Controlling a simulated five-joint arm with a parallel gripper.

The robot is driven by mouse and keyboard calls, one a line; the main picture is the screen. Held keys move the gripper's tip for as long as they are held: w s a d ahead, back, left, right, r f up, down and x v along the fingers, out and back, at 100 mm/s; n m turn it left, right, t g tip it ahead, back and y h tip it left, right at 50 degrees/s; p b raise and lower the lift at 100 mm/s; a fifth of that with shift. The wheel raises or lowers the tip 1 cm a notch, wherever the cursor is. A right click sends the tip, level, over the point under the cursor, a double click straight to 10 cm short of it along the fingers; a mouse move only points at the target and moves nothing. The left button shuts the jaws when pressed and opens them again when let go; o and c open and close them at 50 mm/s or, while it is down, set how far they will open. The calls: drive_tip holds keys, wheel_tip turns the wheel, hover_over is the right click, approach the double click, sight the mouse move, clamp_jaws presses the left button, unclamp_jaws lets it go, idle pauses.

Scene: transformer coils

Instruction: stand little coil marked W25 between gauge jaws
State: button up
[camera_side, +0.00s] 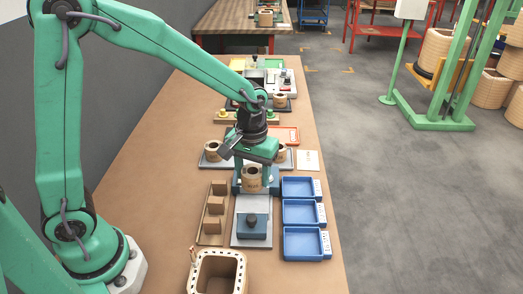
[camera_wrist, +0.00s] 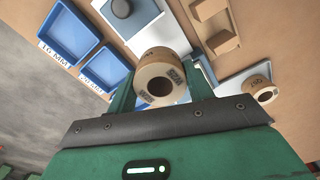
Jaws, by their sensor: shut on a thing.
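My gripper (camera_side: 254,160) points down over the bench and is shut on a small tan coil (camera_side: 251,178). In the wrist view the coil (camera_wrist: 155,75) sits between my green fingers (camera_wrist: 160,85), its round hole facing the camera. The gauge has a grey base (camera_side: 240,238) and a blue jaw block (camera_side: 252,228) with a dark round knob, nearer the side camera than the coil. Blue upright parts show beside the coil, partly hidden by it and my fingers. I cannot tell whether the coil touches the gauge.
Blue trays (camera_side: 298,187) line the right, with labels. A wooden rack (camera_side: 212,228) stands left of the gauge. A large square coil (camera_side: 196,285) is in front. Other small coils (camera_side: 212,152) stand behind; one coil (camera_wrist: 260,88) shows at right in the wrist view.

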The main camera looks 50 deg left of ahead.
drive_tip(key=shift+f, duration=0.1)
drive_tip(key=shift+f, duration=2.05)
drive_tip(key=shift+f, duration=1.75)
drive_tip(key=o, duration=1.5)
drive_tip(key=shift+r, duration=0.15)
wheel_tip(320, 180, up, 8)
drive_tip(key=shift+f, duration=0.15)
idle(0.8)
